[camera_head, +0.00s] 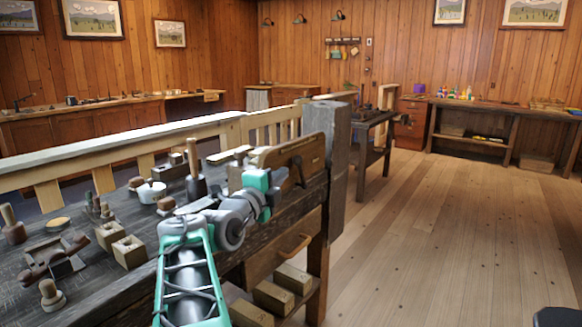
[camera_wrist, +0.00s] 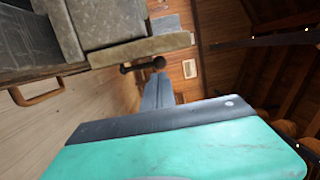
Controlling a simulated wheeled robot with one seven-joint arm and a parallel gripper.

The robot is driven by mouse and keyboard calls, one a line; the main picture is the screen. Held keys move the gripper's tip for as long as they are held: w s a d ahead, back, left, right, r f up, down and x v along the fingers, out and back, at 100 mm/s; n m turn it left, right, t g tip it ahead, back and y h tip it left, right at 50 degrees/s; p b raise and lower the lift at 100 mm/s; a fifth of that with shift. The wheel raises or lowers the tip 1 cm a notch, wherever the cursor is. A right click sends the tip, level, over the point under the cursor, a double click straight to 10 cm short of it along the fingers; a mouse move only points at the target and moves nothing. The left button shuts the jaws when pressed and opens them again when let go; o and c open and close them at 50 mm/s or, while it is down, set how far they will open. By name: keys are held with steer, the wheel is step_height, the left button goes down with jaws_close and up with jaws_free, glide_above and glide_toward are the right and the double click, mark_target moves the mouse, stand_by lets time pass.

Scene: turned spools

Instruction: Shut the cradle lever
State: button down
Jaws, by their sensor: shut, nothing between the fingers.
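My gripper (camera_head: 280,180) is over the right end of the dark workbench, beside an upright brown wooden board (camera_head: 298,155). In the wrist view its grey fingers (camera_wrist: 159,80) are together with nothing between them. A dark bar with a round knob (camera_wrist: 126,68) shows just past the fingertips in the wrist view. It may be the cradle lever, but I cannot tell for sure. The bar's right end appears close to the fingertips, and I cannot tell whether they touch. The cradle is not clearly visible in the head view, where my arm covers part of the bench.
The workbench (camera_head: 85,263) holds wooden blocks (camera_head: 128,251), a dark spindle piece (camera_head: 195,175) and a white cup (camera_head: 152,192). A thick post (camera_head: 338,150) rises at the bench's right end. A drawer handle (camera_wrist: 36,94) sticks out below. The wooden floor (camera_head: 440,240) to the right is clear.

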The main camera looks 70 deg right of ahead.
mark_target(296, 162)
steer(key=d, duration=0.6)
steer(key=shift+s+d+r, duration=0.2)
steer(key=shift+d, duration=0.1)
steer(key=shift+r, duration=0.1)
